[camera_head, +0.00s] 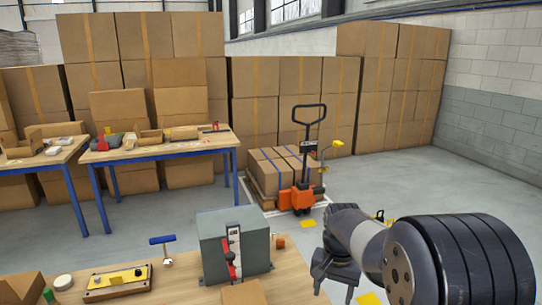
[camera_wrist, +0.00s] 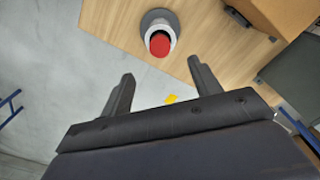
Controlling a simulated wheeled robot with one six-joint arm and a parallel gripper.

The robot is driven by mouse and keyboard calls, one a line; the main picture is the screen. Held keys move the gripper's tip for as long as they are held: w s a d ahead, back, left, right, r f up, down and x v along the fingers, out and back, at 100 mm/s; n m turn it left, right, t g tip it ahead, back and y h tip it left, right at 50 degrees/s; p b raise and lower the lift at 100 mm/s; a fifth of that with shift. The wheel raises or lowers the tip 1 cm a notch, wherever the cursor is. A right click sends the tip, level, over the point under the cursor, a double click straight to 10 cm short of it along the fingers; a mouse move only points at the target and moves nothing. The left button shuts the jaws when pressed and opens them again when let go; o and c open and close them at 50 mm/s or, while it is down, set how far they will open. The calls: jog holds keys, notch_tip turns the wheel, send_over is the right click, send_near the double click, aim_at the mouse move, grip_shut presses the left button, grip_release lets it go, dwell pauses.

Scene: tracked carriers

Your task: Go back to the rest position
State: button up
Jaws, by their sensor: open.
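My gripper (camera_wrist: 160,67) is open, with its two dark fingers apart and nothing between them. In the wrist view, a red-topped round piece (camera_wrist: 160,44) on a white and grey base stands on the wooden table (camera_wrist: 115,22), just beyond the fingertips and apart from them. The table edge runs between the fingers, with grey floor on its left. In the head view my arm reaches in from the right over the table's right side.
On the near table (camera_head: 185,285) stand a grey box (camera_head: 258,245) with a red lever (camera_head: 229,258), a yellow device (camera_head: 120,278) and a blue T-handle (camera_head: 162,240). An orange pallet jack (camera_head: 297,197) stands behind. A blue-legged workbench (camera_head: 160,151) is at back left.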

notch_tip(320, 180, down, 9)
jog(key=shift+r+p, duration=0.2)
jog(key=shift+p, duration=0.1)
jog(key=shift+r+m, duration=0.1)
jog(key=shift+m, duration=1.7)
